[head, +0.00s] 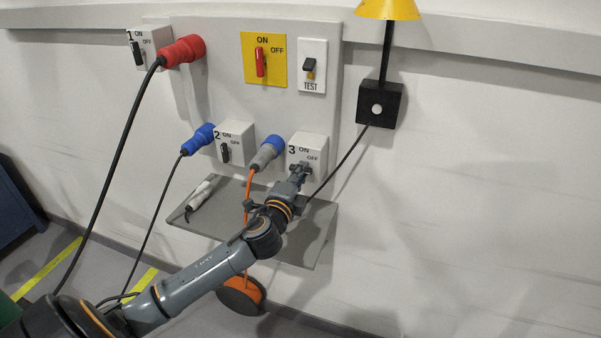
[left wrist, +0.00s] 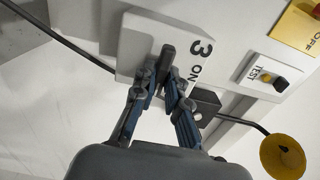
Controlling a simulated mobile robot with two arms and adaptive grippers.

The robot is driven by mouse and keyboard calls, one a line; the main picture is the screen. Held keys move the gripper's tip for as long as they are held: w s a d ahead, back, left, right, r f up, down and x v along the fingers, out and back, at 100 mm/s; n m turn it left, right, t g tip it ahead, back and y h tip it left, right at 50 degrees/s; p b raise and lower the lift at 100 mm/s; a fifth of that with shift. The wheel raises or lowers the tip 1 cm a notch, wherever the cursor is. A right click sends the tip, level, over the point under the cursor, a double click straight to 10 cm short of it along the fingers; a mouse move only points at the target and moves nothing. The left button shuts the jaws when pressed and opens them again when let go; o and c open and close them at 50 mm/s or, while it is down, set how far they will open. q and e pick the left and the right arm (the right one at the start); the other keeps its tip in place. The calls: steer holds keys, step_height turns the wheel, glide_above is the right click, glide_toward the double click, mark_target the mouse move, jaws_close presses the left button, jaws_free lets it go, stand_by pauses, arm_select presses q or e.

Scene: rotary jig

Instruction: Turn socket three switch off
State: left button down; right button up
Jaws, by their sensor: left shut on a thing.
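Socket three (head: 303,147) is a pale box marked 3, ON and OFF on the panel's lower right. It also shows in the left wrist view (left wrist: 140,42). Its dark switch handle (left wrist: 166,58) sits between the fingers of my left gripper (left wrist: 166,88), which is shut on it. In the head view my left gripper (head: 301,170) reaches the front of the box from below and covers most of the switch. I cannot tell exactly which mark the handle points to. My right gripper is in neither view.
A blue-ended plug (head: 268,152) with an orange cable is close left of socket three. Socket two (head: 235,143) stands further left. A grey shelf (head: 318,222) lies below. A black lamp base (head: 379,105) with a cable is to the right.

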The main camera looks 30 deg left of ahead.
arm_select(q)
steer(key=c, duration=1.4)
jaws_free()
steer(key=shift+o, duration=0.2)
steer(key=v, duration=1.2)
steer(key=shift+f, duration=0.1)
